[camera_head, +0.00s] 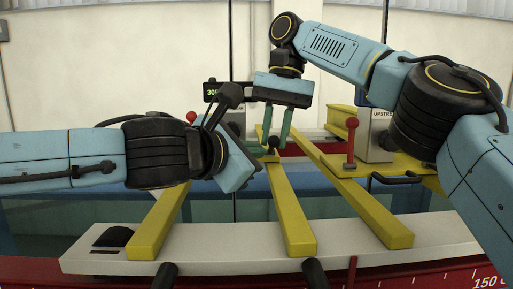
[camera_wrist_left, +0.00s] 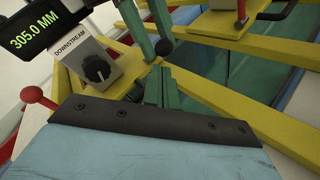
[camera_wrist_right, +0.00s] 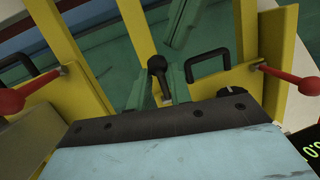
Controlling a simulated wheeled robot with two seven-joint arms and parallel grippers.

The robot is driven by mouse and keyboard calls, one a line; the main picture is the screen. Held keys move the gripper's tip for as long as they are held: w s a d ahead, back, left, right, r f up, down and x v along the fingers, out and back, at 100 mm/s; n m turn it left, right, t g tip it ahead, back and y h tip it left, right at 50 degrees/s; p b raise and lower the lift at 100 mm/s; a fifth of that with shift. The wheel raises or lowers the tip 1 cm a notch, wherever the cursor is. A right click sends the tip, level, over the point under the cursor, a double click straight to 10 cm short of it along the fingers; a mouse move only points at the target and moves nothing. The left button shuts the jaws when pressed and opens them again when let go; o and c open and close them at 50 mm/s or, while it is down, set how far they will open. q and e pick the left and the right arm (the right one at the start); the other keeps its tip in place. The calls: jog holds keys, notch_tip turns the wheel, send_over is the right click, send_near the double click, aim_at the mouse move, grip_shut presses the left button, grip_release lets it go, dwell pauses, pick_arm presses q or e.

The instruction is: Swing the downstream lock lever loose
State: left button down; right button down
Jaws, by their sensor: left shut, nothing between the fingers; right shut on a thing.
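The downstream lock lever is a red ball on a red stem. Its ball shows beside the downstream carriage in the head view (camera_head: 191,117), at the left edge of the left wrist view (camera_wrist_left: 32,95), and at the right of the right wrist view (camera_wrist_right: 308,85). My left gripper (camera_wrist_left: 160,78) is shut and empty, to the right of the lever and apart from it; its fingertips are mostly hidden in the head view. My right gripper (camera_head: 275,142) points down, shut on a black-knobbed handle (camera_wrist_right: 158,64) between the two carriages.
The downstream block (camera_wrist_left: 92,68) has a black dial, with a display (camera_wrist_left: 40,35) reading 305.0 MM above it. The upstream lock lever (camera_head: 350,130) stands at right by the upstream block (camera_head: 376,140). Yellow bars (camera_head: 290,210) run toward me. Both arms crowd the middle.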

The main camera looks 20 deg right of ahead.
pick_arm(q)
jog(key=shift+w+d+r, duration=0.1)
jog(key=shift+d+r, duration=0.1)
jog(key=shift+d, duration=0.2)
